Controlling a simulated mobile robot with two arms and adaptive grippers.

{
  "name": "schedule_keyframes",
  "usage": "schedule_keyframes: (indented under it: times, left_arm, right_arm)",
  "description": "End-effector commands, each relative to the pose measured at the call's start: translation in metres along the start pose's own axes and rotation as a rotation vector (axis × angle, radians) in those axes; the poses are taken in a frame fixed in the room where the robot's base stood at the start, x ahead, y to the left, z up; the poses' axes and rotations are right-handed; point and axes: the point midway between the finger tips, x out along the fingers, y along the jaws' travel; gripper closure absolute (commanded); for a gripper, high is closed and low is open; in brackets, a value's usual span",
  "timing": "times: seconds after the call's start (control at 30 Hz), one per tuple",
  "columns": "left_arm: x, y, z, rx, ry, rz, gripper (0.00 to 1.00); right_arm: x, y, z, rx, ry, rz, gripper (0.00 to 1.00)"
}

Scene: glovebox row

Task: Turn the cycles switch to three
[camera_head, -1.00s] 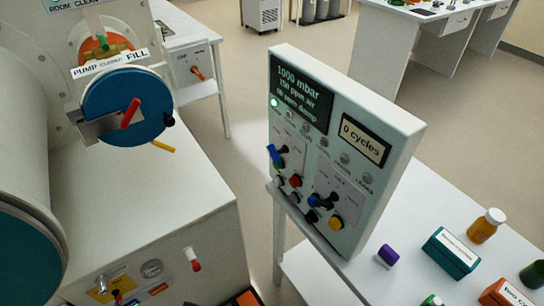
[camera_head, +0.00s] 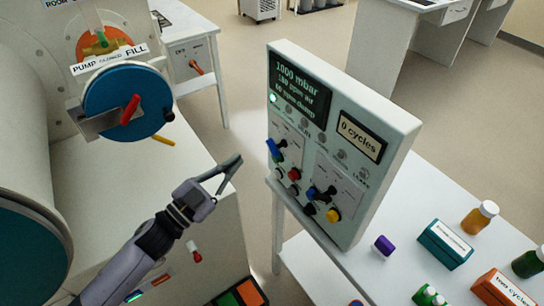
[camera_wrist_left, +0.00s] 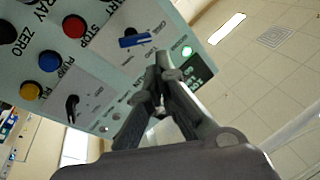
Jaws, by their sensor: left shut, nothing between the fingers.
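The grey control panel (camera_head: 310,135) stands upright on a white table, with "0 cycles" on its right display (camera_head: 360,136). It bears a blue-handled switch (camera_head: 274,150) on the left and a black-handled switch (camera_head: 322,193) lower right. In the left wrist view the blue-handled switch (camera_wrist_left: 135,40) and the black-handled switch (camera_wrist_left: 72,108) both show. Their labels are too small to read, so I cannot tell which is the cycles switch. My left gripper (camera_head: 236,162) is shut and empty, left of the panel and apart from it. Its fingertips (camera_wrist_left: 161,62) meet in the left wrist view. My right gripper is out of view.
Red, yellow and other push buttons (camera_head: 333,215) sit close to the switches. A purple block (camera_head: 384,245), a teal box (camera_head: 446,243), an orange box (camera_head: 500,290) and bottles (camera_head: 480,218) are on the table at right. The glovebox with its blue wheel (camera_head: 100,100) is at left.

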Motion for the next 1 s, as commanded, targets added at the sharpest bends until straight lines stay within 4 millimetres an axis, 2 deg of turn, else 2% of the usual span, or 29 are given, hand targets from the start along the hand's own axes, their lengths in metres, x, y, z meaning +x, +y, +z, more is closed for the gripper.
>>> schedule_keyframes:
  times: [0.2,0.4,0.57,0.9,1.0]
  left_arm:
    - [-0.009,0.02,-0.019,0.059,0.199,0.237,1.0]
    - [-0.009,0.027,-0.026,0.064,0.245,0.298,1.0]
    - [0.013,0.032,-0.035,0.063,0.247,0.296,1.0]
    - [0.082,0.054,-0.052,0.061,0.246,0.294,1.0]
    - [0.079,0.053,-0.031,0.061,0.238,0.294,1.0]
  right_arm:
    - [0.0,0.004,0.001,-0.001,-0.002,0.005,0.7]
    - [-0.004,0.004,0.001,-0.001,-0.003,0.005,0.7]
    - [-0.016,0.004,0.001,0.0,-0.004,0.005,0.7]
    - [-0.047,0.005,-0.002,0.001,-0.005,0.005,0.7]
    - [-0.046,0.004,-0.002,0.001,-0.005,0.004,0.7]
